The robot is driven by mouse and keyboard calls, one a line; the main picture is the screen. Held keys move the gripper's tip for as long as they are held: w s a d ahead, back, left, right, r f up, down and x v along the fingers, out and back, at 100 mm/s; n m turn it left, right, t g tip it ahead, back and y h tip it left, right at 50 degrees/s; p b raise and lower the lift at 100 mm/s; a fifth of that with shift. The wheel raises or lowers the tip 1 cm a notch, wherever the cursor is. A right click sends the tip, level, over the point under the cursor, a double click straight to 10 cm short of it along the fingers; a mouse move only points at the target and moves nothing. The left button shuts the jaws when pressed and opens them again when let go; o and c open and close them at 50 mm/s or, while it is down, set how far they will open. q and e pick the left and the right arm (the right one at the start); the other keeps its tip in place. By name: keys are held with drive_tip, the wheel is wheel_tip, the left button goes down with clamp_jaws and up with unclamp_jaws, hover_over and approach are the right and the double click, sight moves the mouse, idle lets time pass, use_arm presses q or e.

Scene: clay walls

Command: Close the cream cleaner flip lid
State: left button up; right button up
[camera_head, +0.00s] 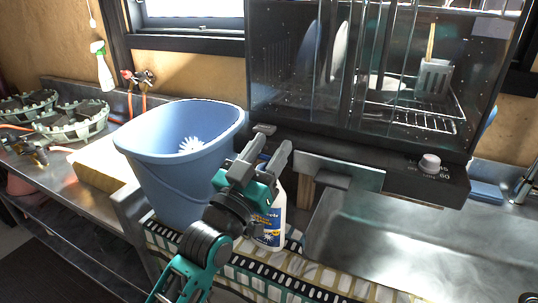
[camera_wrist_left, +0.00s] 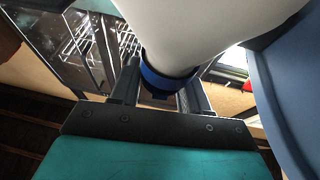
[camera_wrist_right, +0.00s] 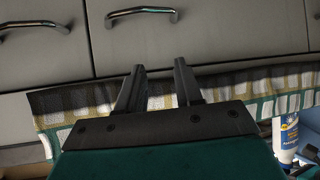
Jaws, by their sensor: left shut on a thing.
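The cream cleaner bottle (camera_head: 271,225) is white with a blue and yellow label and stands upright on the patterned mat. My left gripper (camera_head: 266,153) is over its top and hides its cap in the head view. In the left wrist view the white bottle body (camera_wrist_left: 205,22) narrows to a blue cap (camera_wrist_left: 166,84) between the fingers of my left gripper (camera_wrist_left: 162,78), which is shut on it. Whether the flip lid is up or down cannot be made out. My right gripper (camera_wrist_right: 160,75) is open and empty, and the bottle shows at the right edge there (camera_wrist_right: 286,136).
A blue bucket (camera_head: 165,175) with a white brush inside stands close left of the bottle. A dark dish cabinet (camera_head: 375,120) is behind, with a metal sink (camera_head: 420,235) to the right. Drawers (camera_wrist_right: 200,40) face my right gripper, with the patterned mat (camera_wrist_right: 85,100) overhanging the edge.

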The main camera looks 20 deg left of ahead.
use_arm(q)
drive_tip(key=o, duration=1)
drive_tip(key=shift+s+f, duration=0.1)
drive_tip(key=b+v, duration=0.1)
drive_tip(key=v, duration=1.1)
drive_tip(key=shift+s+f, duration=0.1)
drive_tip(key=shift+s, duration=0.25)
